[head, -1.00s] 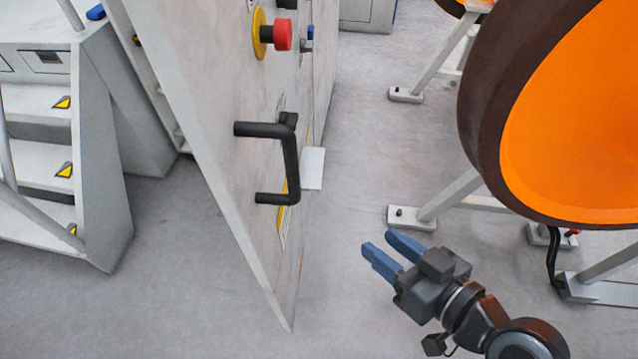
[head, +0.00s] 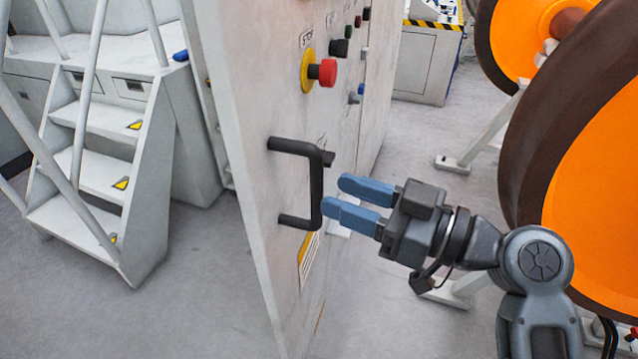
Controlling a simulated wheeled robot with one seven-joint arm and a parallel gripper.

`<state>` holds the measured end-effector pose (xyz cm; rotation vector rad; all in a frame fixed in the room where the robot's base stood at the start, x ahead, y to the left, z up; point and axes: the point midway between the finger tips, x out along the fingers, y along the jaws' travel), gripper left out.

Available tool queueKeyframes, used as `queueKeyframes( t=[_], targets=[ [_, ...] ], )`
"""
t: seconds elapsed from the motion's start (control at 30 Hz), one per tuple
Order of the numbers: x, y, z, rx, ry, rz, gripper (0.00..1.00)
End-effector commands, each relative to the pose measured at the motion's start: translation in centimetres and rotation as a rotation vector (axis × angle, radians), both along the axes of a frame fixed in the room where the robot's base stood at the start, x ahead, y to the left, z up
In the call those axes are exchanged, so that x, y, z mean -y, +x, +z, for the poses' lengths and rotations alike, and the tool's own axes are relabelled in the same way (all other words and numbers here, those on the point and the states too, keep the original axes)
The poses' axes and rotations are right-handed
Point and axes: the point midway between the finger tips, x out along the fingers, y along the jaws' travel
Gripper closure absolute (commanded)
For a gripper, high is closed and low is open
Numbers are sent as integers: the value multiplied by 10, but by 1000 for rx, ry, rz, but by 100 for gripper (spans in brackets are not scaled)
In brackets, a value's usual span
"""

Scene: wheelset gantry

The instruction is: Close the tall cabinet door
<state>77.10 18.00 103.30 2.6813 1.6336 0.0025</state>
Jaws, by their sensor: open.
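The tall cabinet door (head: 240,110) is a pale grey panel that stands swung open, seen at a slant in the middle left of the head view. A black bar handle (head: 316,185) sticks out from its face. My gripper (head: 333,199) has two blue fingers, spread apart and empty. It comes from the right, with its fingertips close to the right side of the handle. I cannot tell whether they touch it. Part of the cabinet front behind the fingers is hidden.
A red stop button (head: 322,73) on a yellow collar sits above the handle. White stairs with rails (head: 95,170) stand at the left. Large orange and brown wheels (head: 590,130) on stands fill the right. Grey floor (head: 180,290) is clear at the lower left.

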Motion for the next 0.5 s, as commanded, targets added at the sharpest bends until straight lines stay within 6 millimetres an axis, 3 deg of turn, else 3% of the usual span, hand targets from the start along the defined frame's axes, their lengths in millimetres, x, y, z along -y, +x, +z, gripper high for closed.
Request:
queueKeyframes(
  t=[0.2, 0.5],
  targets=[
    [-30, 15, 2, -1, 0, 1, 58],
    [-46, 24, 0, 0, -1, -1, 58]
  ],
)
